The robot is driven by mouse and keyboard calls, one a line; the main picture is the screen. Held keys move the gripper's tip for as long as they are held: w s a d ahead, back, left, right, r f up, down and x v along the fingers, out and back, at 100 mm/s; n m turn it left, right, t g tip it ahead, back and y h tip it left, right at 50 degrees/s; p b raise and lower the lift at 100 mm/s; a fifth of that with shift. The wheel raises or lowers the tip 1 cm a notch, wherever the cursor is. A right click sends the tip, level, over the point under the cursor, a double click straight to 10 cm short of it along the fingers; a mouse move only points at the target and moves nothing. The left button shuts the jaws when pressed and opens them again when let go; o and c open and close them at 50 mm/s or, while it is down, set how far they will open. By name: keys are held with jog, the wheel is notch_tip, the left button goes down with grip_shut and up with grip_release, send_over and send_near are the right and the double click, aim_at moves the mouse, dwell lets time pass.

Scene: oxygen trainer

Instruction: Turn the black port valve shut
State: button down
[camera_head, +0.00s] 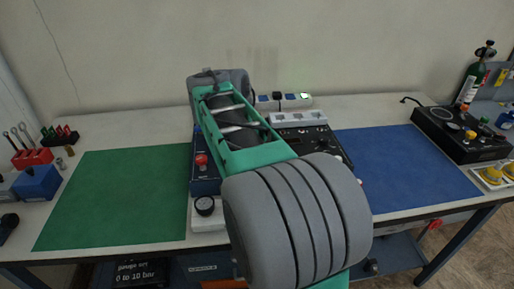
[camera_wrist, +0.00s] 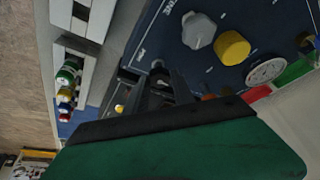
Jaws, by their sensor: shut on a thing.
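In the wrist view my gripper (camera_wrist: 152,92) reaches down to a dark blue panel (camera_wrist: 262,25) with white lettering. Its dark fingers are shut on a small black knob, the black port valve (camera_wrist: 158,70), near the panel's edge. The fingers hide part of the valve, so its exact angle cannot be told. A grey knob (camera_wrist: 199,31) and a yellow knob (camera_wrist: 233,47) sit beside it on the same panel. In the head view my arm covers the middle of the trainer (camera_head: 205,178), and my gripper and the valve are hidden.
A round white gauge (camera_wrist: 266,71) is on the panel. A green mat (camera_head: 115,195) and a blue mat (camera_head: 405,165) lie clear on either side.

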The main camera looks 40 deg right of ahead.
dwell(0.3)
jog(key=c, duration=1.1)
grip_release()
jog(key=shift+o, duration=0.2)
jog(key=shift+r, duration=0.1)
jog(key=p+v, duration=0.2)
jog(key=v, duration=0.5)
jog(key=shift+r, duration=0.3)
jog(key=shift+a, duration=0.1)
jog(key=s+a+f+n+y+p, duration=0.1)
jog(key=a+f+n, duration=0.2)
jog(key=a+n, duration=0.2)
jog(key=s+a+f+n+t+y+p, duration=0.1)
jog(key=a+n, duration=0.4)
jog(key=a, duration=0.6)
jog(key=s+a+f+n+t+y+p, duration=0.1)
jog(key=s+a+f+n+y+p, duration=0.1)
jog(key=a+n, duration=0.4)
notch_tip(320, 180, down, 3)
jog(key=shift+s+a+r+p, duration=0.15)
jog(key=shift+s+a+p, duration=0.4)
jog(key=shift+a, duration=0.65)
